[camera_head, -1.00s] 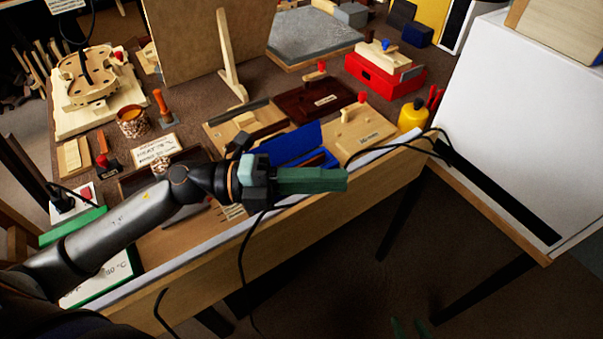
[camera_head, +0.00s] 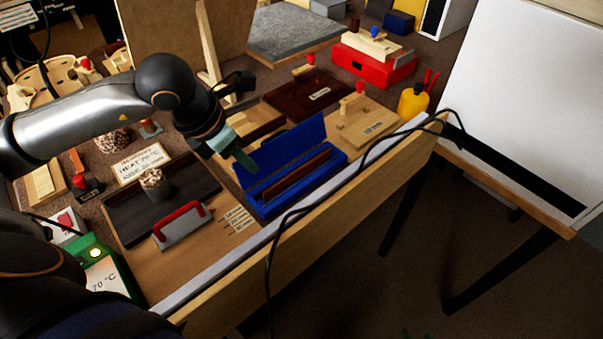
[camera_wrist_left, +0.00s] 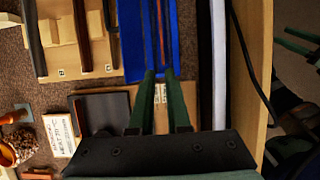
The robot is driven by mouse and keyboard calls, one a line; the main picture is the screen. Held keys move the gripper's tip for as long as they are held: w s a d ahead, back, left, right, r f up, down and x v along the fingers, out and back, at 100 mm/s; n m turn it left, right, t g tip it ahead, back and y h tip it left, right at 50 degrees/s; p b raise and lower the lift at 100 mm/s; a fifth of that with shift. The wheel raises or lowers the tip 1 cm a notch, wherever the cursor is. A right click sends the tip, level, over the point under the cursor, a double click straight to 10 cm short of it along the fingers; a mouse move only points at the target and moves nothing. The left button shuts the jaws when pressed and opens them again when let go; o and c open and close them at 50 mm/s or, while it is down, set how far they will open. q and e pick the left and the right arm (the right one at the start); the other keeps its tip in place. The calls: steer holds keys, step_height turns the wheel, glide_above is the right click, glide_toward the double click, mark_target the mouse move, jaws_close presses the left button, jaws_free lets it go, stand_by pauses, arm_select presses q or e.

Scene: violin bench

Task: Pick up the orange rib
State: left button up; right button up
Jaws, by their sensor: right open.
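No part is plainly an orange rib. A reddish-brown strip (camera_head: 297,174) lies in the open blue case (camera_head: 325,157) at the bench's front edge; I cannot tell if it is the rib. In the left wrist view the blue case (camera_wrist_left: 132,45) lies just beyond my fingertips, with a thin brownish strip (camera_wrist_left: 161,32) running along it. My left gripper (camera_head: 244,160) hangs over the case's left end; it also shows in the left wrist view (camera_wrist_left: 160,73), fingers apart and nothing held. My right gripper (camera_wrist_left: 282,37) is open and empty, off the bench's front side.
A red-handled scraper (camera_head: 183,226), a dark tray (camera_head: 130,212) and a green device (camera_head: 112,275) are left of the case. Wooden forms (camera_head: 365,122) stand behind it. A black cable (camera_head: 290,213) loops over the bench's front edge. A white table (camera_head: 525,100) stands at right.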

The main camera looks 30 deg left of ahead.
mark_target(299, 174)
arm_select(q)
steer(key=x, duration=0.7)
steer(key=shift+d+r, duration=0.1)
steer(key=shift+d, duration=0.05)
steer(key=x, duration=0.3)
steer(key=shift+w+d+f+b, duration=0.15)
steer(key=shift+d+f+b, duration=0.05)
steer(key=shift+f+b, duration=0.1)
steer(key=shift+w+f, duration=0.15)
steer(key=shift+f, duration=0.2)
jaws_close()
steer(key=shift+r, duration=0.1)
